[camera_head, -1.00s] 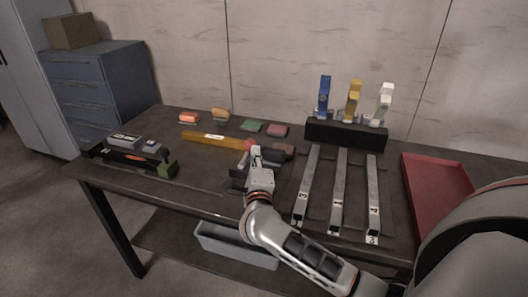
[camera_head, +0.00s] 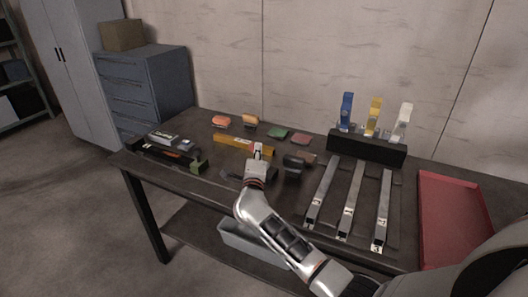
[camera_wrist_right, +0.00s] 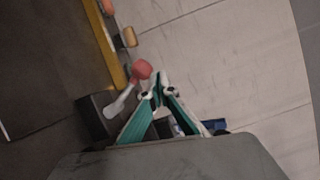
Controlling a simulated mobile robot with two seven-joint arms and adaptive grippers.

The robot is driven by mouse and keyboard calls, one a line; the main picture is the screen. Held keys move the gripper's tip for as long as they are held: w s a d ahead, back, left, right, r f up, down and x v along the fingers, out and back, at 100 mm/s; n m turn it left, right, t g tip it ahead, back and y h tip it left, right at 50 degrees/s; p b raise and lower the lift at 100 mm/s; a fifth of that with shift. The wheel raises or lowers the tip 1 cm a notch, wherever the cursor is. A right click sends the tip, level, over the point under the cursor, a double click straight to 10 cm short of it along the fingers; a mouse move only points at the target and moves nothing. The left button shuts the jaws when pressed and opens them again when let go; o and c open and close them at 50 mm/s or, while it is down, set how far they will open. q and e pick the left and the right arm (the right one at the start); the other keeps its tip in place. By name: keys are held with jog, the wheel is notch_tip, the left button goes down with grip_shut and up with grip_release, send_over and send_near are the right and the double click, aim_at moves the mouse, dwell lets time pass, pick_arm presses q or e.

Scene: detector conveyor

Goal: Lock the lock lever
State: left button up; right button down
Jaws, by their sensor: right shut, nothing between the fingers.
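The lock lever, a grey stem (camera_wrist_right: 119,103) with a round red knob (camera_wrist_right: 141,70), shows in the right wrist view. It stands by a dark block (camera_wrist_right: 95,116), just left of my right gripper (camera_wrist_right: 158,92). The teal-sided fingers are shut and empty; the knob is outside them, close to the left fingertip. I cannot tell whether they touch. In the head view my right gripper (camera_head: 258,151) is over the table, at the front of the yellow bar (camera_head: 232,142), and the knob is not clearly visible there. My left gripper is not in view.
A black stand (camera_head: 365,149) with blue, yellow and white upright pieces is at the back right. Several grey bars lie before it. A red tray (camera_head: 450,215) is at the right. Small coloured blocks lie along the back; a black tool (camera_head: 165,152) lies at the left.

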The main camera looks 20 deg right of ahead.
jog(key=shift+w+a+f, duration=0.1)
jog(key=shift+w+a, duration=0.2)
jog(key=shift+w, duration=0.05)
jog(key=shift+a, duration=0.1)
dwell(0.5)
